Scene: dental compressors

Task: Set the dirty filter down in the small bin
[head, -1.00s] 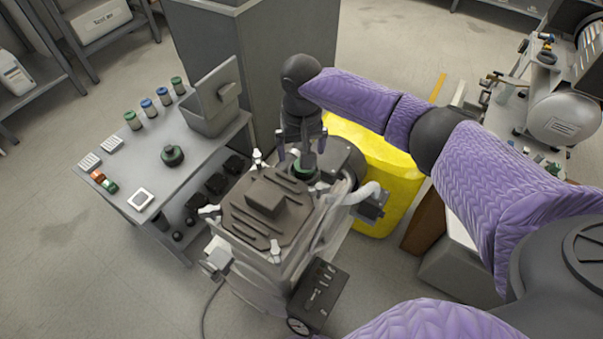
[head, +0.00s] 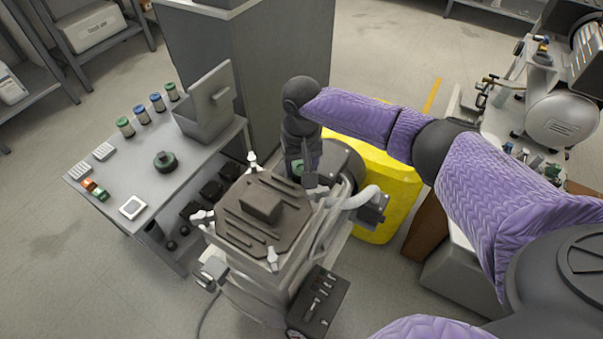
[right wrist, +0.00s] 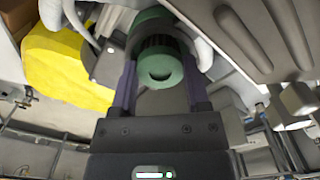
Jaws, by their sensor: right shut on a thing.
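A green-capped cylindrical filter with a dark ribbed band (right wrist: 158,68) is between the two fingers of my right gripper (right wrist: 160,82), which is shut on it. In the head view, the right gripper (head: 309,172) is just behind the compressor's ribbed top, and only a bit of the filter's green (head: 297,167) shows. From these views I cannot tell whether the filter is clear of the compressor. A small grey bin with a raised lid (head: 203,123) stands on the back right of the side table, left of the gripper. My left gripper is not in view.
The compressor (head: 262,210) stands in front of the gripper. The side table (head: 150,180) holds several green and blue canisters (head: 141,111) and a round dark green-trimmed part (head: 165,162). A tall grey cabinet (head: 250,75) is behind the bin. A yellow container (head: 395,180) stands to the right.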

